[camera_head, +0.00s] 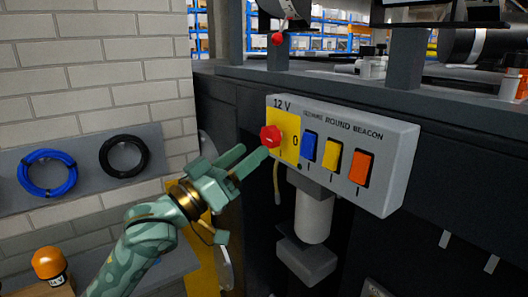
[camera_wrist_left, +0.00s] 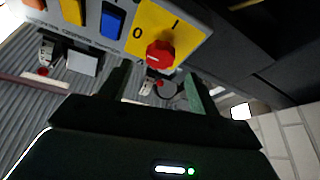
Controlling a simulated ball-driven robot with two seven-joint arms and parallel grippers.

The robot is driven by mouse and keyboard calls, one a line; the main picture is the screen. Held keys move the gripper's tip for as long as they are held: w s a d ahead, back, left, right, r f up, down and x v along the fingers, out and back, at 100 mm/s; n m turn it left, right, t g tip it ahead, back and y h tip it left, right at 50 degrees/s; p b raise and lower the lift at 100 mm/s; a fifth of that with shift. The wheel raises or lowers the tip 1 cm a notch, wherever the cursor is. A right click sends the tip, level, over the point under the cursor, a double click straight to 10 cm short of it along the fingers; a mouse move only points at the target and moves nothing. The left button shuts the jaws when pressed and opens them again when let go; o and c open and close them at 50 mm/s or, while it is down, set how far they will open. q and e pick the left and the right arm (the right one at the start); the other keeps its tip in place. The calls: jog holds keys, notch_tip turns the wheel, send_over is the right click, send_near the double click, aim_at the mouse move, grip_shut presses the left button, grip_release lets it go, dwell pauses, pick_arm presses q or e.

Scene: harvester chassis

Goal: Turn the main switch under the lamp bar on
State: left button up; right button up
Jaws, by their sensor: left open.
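The main switch is a red knob (camera_head: 270,137) on a yellow plate (camera_head: 289,122) at the left end of the grey lamp bar panel (camera_head: 400,168). The plate carries a "0" mark, and "12 V" is printed above it. In the left wrist view the red knob (camera_wrist_left: 160,55) shows just beyond my fingertips, roughly centred between them, with "0" and "I" marks on the plate. My left gripper (camera_head: 254,153) is open and empty, its green fingers pointing at the knob from the lower left. I cannot tell whether a finger touches it. My right gripper is not in view.
Blue (camera_head: 309,146), yellow (camera_head: 331,157) and orange (camera_head: 361,167) rocker switches sit right of the knob. A grey cylinder (camera_head: 313,215) hangs below the panel. A blue cable coil (camera_head: 47,174) and a black one (camera_head: 123,156) hang at left. An orange beacon (camera_head: 48,264) stands lower left.

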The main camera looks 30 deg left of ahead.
aim_at(266, 139)
pick_arm(q)
jog(key=p+x, duration=0.1)
jog(key=x, duration=0.3)
jog(key=shift+w+d+r+p, duration=0.1)
jog(key=shift+w+r+p, duration=0.1)
jog(key=shift+w+p, duration=0.1)
jog(key=shift+w+d+r, duration=0.1)
jog(key=shift+w, duration=0.2)
jog(key=c, duration=1)
